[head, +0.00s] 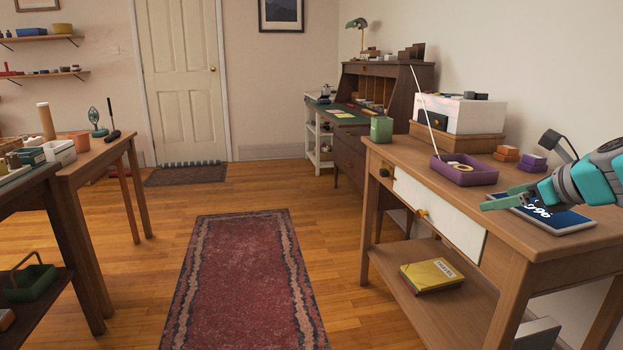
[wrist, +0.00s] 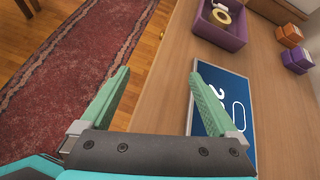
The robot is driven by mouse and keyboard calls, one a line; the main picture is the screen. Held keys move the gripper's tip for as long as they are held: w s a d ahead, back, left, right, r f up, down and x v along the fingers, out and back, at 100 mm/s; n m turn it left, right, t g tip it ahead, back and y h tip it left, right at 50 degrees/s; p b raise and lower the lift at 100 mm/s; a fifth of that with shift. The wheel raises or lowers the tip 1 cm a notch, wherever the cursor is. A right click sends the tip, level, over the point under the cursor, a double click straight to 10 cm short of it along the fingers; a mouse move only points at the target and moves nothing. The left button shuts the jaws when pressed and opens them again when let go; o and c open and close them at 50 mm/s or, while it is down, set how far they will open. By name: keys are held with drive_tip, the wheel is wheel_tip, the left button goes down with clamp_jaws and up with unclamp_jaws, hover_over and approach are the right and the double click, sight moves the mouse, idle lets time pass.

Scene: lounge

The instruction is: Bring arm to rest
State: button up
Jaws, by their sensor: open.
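My gripper (head: 507,198) reaches in from the right edge of the head view, above the front part of the wooden table (head: 540,258). In the wrist view my gripper (wrist: 155,92) has its two green fingers spread wide with nothing between them. A dark blue panel with white markings (head: 568,222) lies on the table below and behind the gripper. It also shows beside and partly behind the right finger in the wrist view (wrist: 238,88).
A purple tray (head: 478,178) with a tape roll, small orange (head: 507,153) and purple (head: 533,162) boxes, and a green cup (head: 381,129) stand on the table. A yellow book (head: 432,275) lies on its lower shelf. The floor along the red rug (head: 243,285) is clear.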

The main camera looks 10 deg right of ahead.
drive_tip(key=s+a+f+n+g+y, duration=0.1)
drive_tip(key=s+a+f+n+g, duration=0.1)
drive_tip(key=a+f+n, duration=0.45)
drive_tip(key=s+a+f+n+g+p, duration=0.1)
drive_tip(key=s+a+n+g, duration=0.15)
drive_tip(key=a, duration=0.75)
drive_tip(key=s+a+f+n+g+y, duration=0.1)
drive_tip(key=s+a+f+n+g, duration=0.15)
drive_tip(key=a+n, duration=0.4)
drive_tip(key=s+a+f+n+g+h, duration=0.1)
drive_tip(key=s+f+n, duration=0.3)
drive_tip(key=s, duration=0.4)
drive_tip(key=s+a+f+n+g+h+p, duration=0.1)
drive_tip(key=s+a+f+n+g, duration=0.2)
drive_tip(key=s+n, duration=0.3)
drive_tip(key=s+a+f+n+g+h+p, duration=0.1)
drive_tip(key=s+a+f+n, duration=0.3)
drive_tip(key=s, duration=0.6)
drive_tip(key=shift+s+f+n+g+h, duration=0.15)
drive_tip(key=shift+f+n+g+h, duration=0.25)
drive_tip(key=shift+f+n+h, duration=0.25)
